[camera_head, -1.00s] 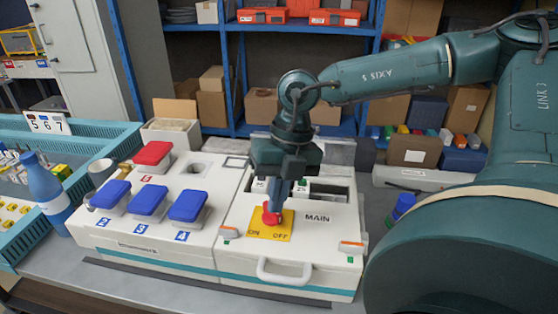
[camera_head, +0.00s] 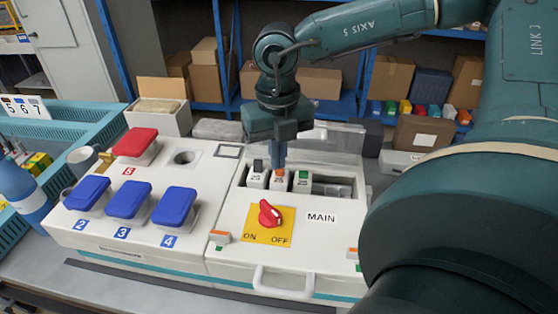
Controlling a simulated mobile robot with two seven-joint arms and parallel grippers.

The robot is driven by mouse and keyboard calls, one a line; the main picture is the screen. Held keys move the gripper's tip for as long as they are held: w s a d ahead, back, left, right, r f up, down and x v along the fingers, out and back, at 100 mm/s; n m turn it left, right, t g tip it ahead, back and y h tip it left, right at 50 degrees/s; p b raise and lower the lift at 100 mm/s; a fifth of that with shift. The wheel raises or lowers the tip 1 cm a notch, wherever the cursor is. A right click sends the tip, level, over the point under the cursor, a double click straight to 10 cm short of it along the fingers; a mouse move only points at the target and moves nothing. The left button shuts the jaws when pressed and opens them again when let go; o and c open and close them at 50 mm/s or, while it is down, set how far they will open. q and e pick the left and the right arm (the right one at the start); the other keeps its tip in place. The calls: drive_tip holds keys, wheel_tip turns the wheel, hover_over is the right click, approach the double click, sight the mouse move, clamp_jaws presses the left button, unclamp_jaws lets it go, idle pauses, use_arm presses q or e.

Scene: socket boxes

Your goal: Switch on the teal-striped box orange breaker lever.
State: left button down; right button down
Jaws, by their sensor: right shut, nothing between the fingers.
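The teal-striped white box (camera_head: 230,262) stands on the table. In a recess in its top are breakers with a black lever, an orange lever (camera_head: 279,173) and a green lever (camera_head: 302,176). My right gripper (camera_head: 277,164) is shut and empty, pointing down. Its tips are at the orange lever and partly cover it; I cannot tell whether they touch it or which way the lever is set. My left gripper is not in view.
A red rotary knob (camera_head: 268,212) on a yellow ON/OFF plate sits in front of the breakers, beside the MAIN label. The box's clear lid (camera_head: 335,140) stands raised behind. Blue covers (camera_head: 128,200) and a red cover (camera_head: 135,142) lie left. A white handle (camera_head: 283,288) is at the front.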

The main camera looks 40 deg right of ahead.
sight(278, 175)
drive_tip(key=shift+f, duration=0.6)
wheel_tip(278, 175, down, 4)
drive_tip(key=b, duration=0.5)
drive_tip(key=shift+r, duration=0.15)
drive_tip(key=shift+w+d+b, duration=0.3)
drive_tip(key=shift+w+d, duration=0.3)
drive_tip(key=shift+d, duration=0.1)
drive_tip(key=shift+s+a+r+p, duration=0.15)
drive_tip(key=shift+r+p, duration=0.45)
drive_tip(key=shift+r, duration=0.95)
drive_tip(key=shift+s+a+r+p, duration=0.15)
drive_tip(key=shift+r+p, duration=0.45)
drive_tip(key=shift+r, duration=0.95)
